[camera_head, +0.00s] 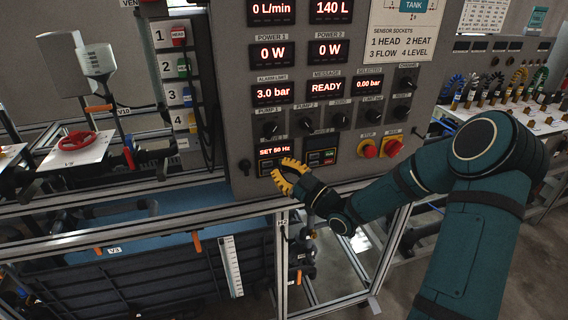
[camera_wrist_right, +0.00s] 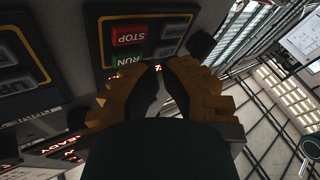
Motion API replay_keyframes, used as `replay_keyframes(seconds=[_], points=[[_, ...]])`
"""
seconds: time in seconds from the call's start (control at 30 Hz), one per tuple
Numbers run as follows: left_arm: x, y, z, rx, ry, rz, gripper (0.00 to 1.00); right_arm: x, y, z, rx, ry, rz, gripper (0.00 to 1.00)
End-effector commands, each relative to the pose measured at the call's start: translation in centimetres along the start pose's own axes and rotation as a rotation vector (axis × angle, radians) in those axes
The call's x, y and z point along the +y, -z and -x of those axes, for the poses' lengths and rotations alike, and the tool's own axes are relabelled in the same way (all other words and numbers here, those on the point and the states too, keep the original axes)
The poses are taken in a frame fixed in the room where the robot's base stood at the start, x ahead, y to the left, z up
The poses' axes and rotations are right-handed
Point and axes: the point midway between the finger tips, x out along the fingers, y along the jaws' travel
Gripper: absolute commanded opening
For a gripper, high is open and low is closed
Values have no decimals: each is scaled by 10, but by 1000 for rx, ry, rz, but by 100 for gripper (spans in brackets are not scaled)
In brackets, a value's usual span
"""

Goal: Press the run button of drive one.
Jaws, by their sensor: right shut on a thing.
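The drive one panel (camera_head: 267,163), with a red display reading SET 60 Hz, sits low on the grey control cabinet. My right gripper (camera_head: 283,172) has its yellow fingers in front of it and hides the panel's lower right part. In the right wrist view the panel carries a green RUN button (camera_wrist_right: 127,60) and a red STOP button (camera_wrist_right: 129,35). The fingers (camera_wrist_right: 161,72) are shut with their tips close together, beside the RUN button and over the display. I cannot tell whether they touch the panel. I see no object between them. My left gripper is out of view.
A second drive panel (camera_head: 322,156) is just right of drive one; it also shows in the wrist view (camera_wrist_right: 18,60). Black knobs (camera_head: 307,120) sit above. A red stop button (camera_head: 369,149) and a red-yellow switch (camera_head: 392,147) are to the right. A metal frame rail (camera_head: 190,220) runs below.

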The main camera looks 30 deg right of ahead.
Motion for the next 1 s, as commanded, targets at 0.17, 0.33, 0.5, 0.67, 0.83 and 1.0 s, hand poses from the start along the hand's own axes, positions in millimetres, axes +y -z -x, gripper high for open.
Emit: replay_keyframes(seconds=[0.17, 0.33, 0.5, 0.67, 0.83, 1.0], points=[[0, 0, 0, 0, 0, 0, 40, 0, 0, 0, 0, 0, 0, 0], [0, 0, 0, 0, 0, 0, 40, 0, 0, 0, 0, 0, 1, 0], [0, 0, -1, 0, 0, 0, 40, 1, 0, -1, 1, 0, 1, 0], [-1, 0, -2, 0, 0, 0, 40, 2, -1, -3, 1, -1, 1, 0], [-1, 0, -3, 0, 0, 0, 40, 3, -2, -4, 1, -1, 1, 0], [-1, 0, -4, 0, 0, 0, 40, 4, -3, -6, 1, -1, 1, 0]])
